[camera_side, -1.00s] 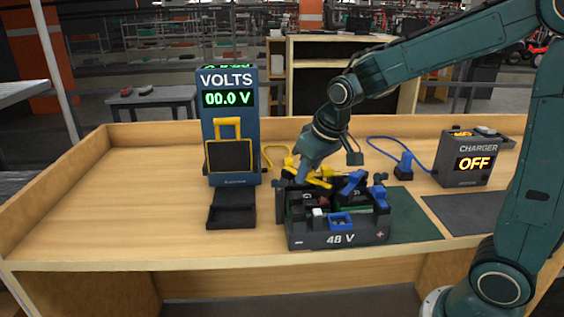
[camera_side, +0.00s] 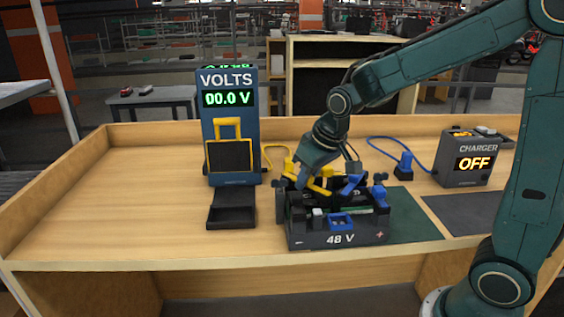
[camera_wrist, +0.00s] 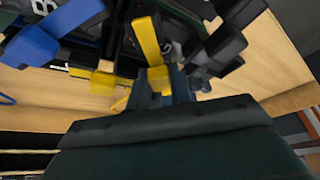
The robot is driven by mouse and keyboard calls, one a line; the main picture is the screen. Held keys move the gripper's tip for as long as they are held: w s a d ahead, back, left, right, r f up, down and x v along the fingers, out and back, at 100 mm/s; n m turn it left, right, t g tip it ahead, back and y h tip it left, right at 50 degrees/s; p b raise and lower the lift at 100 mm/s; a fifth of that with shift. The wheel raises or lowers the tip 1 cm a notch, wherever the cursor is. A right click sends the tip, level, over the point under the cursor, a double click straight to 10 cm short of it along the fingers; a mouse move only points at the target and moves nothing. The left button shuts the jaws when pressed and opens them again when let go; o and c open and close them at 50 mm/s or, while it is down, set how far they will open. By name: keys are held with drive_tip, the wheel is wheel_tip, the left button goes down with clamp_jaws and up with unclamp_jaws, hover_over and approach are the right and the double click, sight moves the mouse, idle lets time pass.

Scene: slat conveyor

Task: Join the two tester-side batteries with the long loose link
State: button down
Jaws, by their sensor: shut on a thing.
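The battery tray marked 48 V (camera_side: 340,240) stands mid-table with dark batteries in it. My gripper (camera_side: 303,183) is low over its left rear part and shut on a yellow link. In the wrist view the yellow link (camera_wrist: 147,42) stretches away from between the dark fingers (camera_wrist: 160,90). Another yellow piece (camera_wrist: 103,82) lies beside it. A blue link (camera_side: 352,184) sits tilted on the tray's right half, and a smaller blue piece (camera_side: 341,222) is at the front. My gripper hides the rear left battery, so I cannot tell whether the held link touches terminals.
The tester (camera_side: 230,130) reads 00.0 V, with an empty black cradle (camera_side: 232,208) in front. A blue plug (camera_side: 404,166) on a cable stands behind the tray. The table's left side is clear.

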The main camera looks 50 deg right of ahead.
drive_tip(key=c, duration=1.2)
unclamp_jaws()
drive_tip(key=shift+f, duration=0.1)
drive_tip(key=shift+o, duration=0.2)
drive_tip(key=v, duration=1.4)
drive_tip(key=shift+a, duration=0.1)
drive_tip(key=s+f, duration=0.2)
drive_tip(key=s, duration=0.5)
drive_tip(key=s+a+f+t, duration=0.1)
drive_tip(key=s+f, duration=0.2)
drive_tip(key=s, duration=0.5)
drive_tip(key=shift+s+a+n, duration=0.25)
drive_tip(key=shift+a+n, duration=0.05)
